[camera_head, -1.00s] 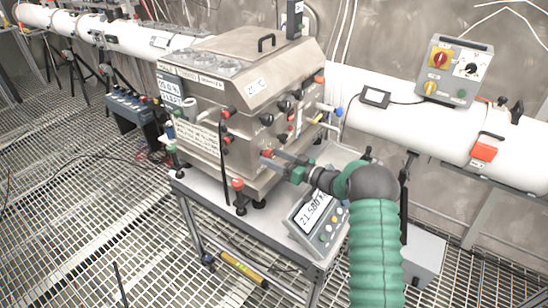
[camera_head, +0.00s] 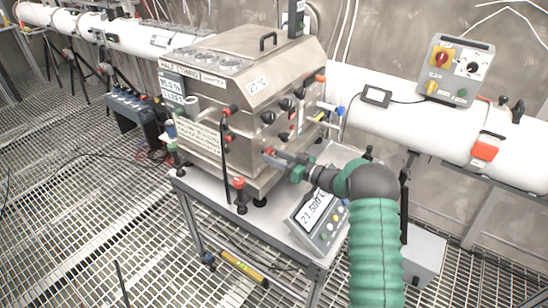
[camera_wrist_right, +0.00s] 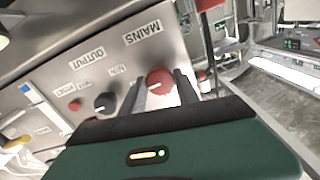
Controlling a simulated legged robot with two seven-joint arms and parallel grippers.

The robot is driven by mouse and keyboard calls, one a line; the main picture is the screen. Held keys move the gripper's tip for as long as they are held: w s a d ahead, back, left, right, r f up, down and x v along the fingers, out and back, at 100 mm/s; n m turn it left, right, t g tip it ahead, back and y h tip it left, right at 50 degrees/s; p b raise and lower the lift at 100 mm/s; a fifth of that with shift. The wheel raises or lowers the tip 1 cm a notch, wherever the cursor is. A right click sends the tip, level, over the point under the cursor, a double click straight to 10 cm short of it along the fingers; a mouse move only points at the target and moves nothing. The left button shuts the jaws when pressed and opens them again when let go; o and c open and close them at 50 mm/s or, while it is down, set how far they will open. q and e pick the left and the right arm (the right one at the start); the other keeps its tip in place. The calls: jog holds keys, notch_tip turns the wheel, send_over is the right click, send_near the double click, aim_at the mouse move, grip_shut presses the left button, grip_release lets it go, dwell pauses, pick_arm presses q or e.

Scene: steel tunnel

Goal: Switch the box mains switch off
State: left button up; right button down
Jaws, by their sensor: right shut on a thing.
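The steel box (camera_head: 250,90) stands on a trolley in the head view. Its mains switch is a red round knob (camera_wrist_right: 160,80) below the MAINS label (camera_wrist_right: 142,33) in the right wrist view. My right gripper (camera_wrist_right: 158,88) is shut on this knob, with one finger on each side of it. In the head view my right gripper (camera_head: 284,160) reaches the lower right part of the box's front, at a small red spot. The knob's pointer and its setting cannot be made out. My left gripper is not in view.
A black knob (camera_wrist_right: 104,103) sits beside the mains switch, near the OUTPUT label. A scale with a display (camera_head: 318,215) lies below my right wrist. A grey control box (camera_head: 455,72) stands on the white pipe (camera_head: 400,110) at right. The grating floor at left is mostly clear.

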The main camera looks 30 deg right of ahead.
jog(key=shift+d+f+n+b, duration=0.1)
jog(key=shift+f+n+b, duration=0.05)
jog(key=shift+n+b, duration=4.2)
jog(key=shift+f+n+b, duration=0.15)
jog(key=shift+n+b, duration=4.1)
jog(key=shift+n, duration=0.1)
jog(key=c, duration=0.9)
grip_release()
jog(key=shift+r, duration=0.15)
